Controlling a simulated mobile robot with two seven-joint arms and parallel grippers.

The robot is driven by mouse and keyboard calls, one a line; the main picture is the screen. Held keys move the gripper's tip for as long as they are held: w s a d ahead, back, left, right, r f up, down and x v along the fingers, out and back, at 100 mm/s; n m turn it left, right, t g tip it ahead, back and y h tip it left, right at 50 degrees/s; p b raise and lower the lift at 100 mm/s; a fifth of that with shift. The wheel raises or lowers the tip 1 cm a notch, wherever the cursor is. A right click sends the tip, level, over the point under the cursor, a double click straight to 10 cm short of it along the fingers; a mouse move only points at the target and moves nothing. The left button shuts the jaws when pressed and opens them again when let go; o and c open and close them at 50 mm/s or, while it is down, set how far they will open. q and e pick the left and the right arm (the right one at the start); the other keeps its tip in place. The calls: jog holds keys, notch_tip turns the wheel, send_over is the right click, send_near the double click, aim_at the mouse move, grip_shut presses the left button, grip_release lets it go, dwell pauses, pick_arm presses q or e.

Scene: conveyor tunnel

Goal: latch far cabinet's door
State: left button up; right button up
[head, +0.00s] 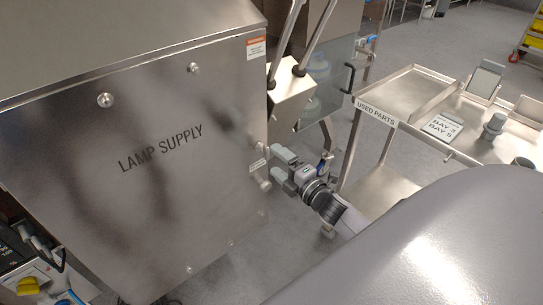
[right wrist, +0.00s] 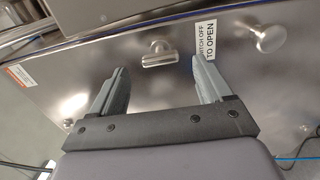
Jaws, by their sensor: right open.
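The steel cabinet marked LAMP SUPPLY (head: 160,150) fills the left of the head view; its front panel looks flat under the top edge, but I cannot tell whether it is fully closed. In the right wrist view a metal latch handle (right wrist: 159,55) stands on the panel, its bar lying across the picture. Next to it is a label, SWITCH OFF TO OPEN (right wrist: 208,42), and a round knob (right wrist: 267,39). My right gripper (head: 280,165) is open and empty by the panel's right edge; its fingers (right wrist: 158,72) straddle the handle's position without visible contact.
A USED PARTS cart (head: 375,110) with trays stands at the right. A metal box on two rods (head: 291,90) hangs behind the cabinet's right edge. A device with a yellow knob (head: 28,285) is at the lower left. Grey floor (head: 430,40) is open at the back.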

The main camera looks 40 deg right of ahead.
jog(key=shift+s, duration=0.85)
jog(key=s+a+f+m+g+p, duration=0.1)
jog(key=s+a+m+g+p, duration=0.2)
jog(key=s+a+m, duration=0.4)
jog(key=s+a+f+m+g+p, duration=0.1)
jog(key=s+a+m+g+p, duration=0.3)
jog(key=s+m, duration=0.4)
jog(key=s+a+p, duration=0.1)
jog(key=s+a, duration=0.1)
jog(key=s, duration=0.1)
jog(key=shift+s+a+f+m+y, duration=0.25)
jog(key=shift+a+f+m+y, duration=0.05)
jog(key=shift+a+f+y, duration=0.1)
